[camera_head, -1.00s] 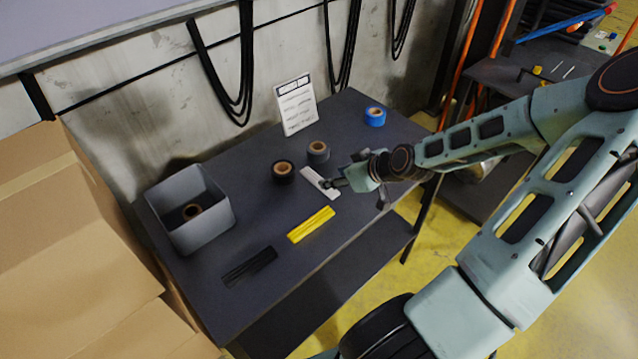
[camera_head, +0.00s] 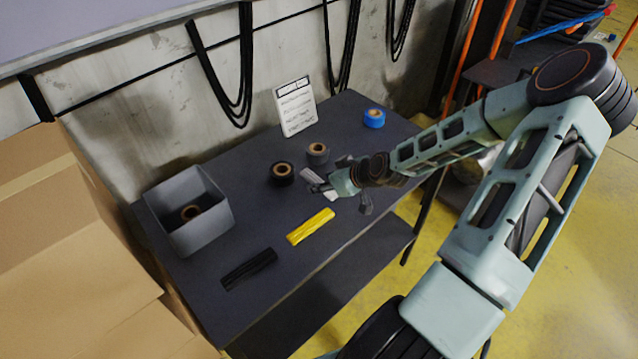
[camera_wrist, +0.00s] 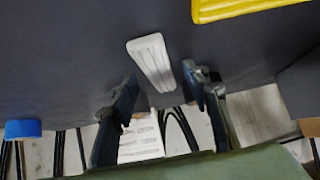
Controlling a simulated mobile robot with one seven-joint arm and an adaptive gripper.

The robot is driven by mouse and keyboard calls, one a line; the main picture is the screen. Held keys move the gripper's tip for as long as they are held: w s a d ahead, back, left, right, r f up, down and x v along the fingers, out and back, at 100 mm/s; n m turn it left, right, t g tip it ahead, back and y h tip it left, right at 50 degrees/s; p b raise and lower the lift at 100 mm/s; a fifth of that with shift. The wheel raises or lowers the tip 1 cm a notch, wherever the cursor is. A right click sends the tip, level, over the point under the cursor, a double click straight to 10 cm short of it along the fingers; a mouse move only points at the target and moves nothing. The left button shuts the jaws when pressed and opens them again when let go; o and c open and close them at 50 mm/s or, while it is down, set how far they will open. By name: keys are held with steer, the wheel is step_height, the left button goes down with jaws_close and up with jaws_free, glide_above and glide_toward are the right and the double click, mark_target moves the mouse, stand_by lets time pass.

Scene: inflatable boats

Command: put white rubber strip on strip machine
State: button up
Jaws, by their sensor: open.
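The white rubber strip (camera_wrist: 150,58) lies flat on the dark table, ridged lengthwise. In the head view the strip (camera_head: 309,174) is partly hidden by my gripper (camera_head: 320,187), which hovers low over it. In the wrist view my gripper (camera_wrist: 160,80) is open, its two fingers apart, with the near end of the strip between the fingertips. I cannot tell whether the fingers touch the strip or the table. No strip machine is clearly recognisable in these views.
On the table (camera_head: 200,290) lie a yellow strip (camera_head: 311,227) and a black strip (camera_head: 249,269). Black tape (camera_head: 281,173), grey tape (camera_head: 317,154) and blue tape (camera_head: 374,118) stand behind. A grey bin (camera_head: 215,220) is left, a paper sign (camera_head: 297,108) at the back, cardboard boxes (camera_head: 70,220) far left.

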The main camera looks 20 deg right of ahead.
jaws_close()
